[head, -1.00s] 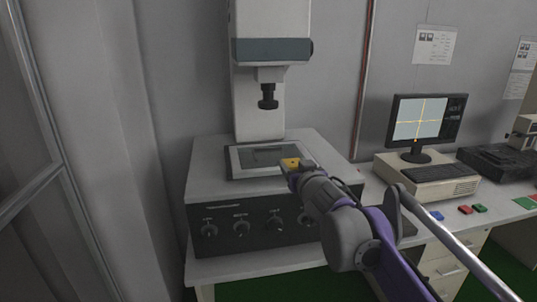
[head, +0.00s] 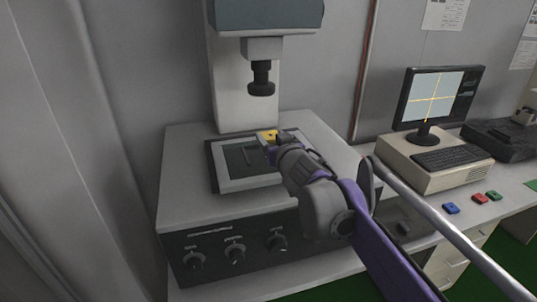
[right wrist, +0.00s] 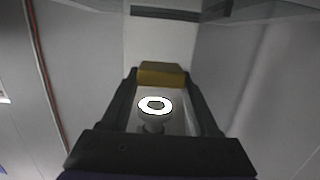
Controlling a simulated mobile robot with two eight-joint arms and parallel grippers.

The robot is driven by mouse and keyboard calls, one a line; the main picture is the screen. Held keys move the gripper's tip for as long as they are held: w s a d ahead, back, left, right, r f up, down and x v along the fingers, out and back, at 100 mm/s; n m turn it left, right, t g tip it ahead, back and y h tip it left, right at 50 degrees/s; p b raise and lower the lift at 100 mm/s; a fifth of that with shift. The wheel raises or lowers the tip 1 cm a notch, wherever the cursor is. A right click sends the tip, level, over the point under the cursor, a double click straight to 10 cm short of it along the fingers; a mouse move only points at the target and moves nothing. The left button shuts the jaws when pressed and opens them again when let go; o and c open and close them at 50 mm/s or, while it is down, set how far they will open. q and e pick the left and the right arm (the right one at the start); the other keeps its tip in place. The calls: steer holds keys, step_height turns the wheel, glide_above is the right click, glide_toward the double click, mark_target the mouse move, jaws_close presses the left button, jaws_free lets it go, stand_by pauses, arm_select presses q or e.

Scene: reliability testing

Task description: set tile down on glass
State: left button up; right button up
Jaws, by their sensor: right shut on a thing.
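The yellow tile (head: 268,134) is between the fingertips of my right gripper (head: 273,141), which is shut on it. The tile also shows in the right wrist view (right wrist: 162,75) as a yellow block between the dark fingers. The glass (head: 238,158) is a dark pane in a pale frame on top of the machine base. In the head view the tile appears over the glass's far right part. I cannot tell whether they touch; the glass is partly covered by my gripper. My left gripper is not in view.
A dark lens (head: 261,80) hangs from the machine's column above the glass; a lit white ring (right wrist: 155,105) shows in the wrist view. To the right are a monitor (head: 436,97), a keyboard (head: 452,159), and blue (head: 451,208), red (head: 480,198) and green (head: 495,196) blocks.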

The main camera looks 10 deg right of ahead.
step_height(320, 180, down, 2)
steer(key=shift+s, duration=0.15)
steer(key=shift+f, duration=2.15)
steer(key=shift+f, duration=0.1)
steer(key=o, duration=1.4)
steer(key=shift+c, duration=0.2)
steer(key=s+r+b, duration=0.1)
steer(key=s+r, duration=0.1)
steer(key=s, duration=0.9)
steer(key=shift+s+d+b, duration=0.2)
steer(key=shift+s+b, duration=0.15)
steer(key=shift+b, duration=0.05)
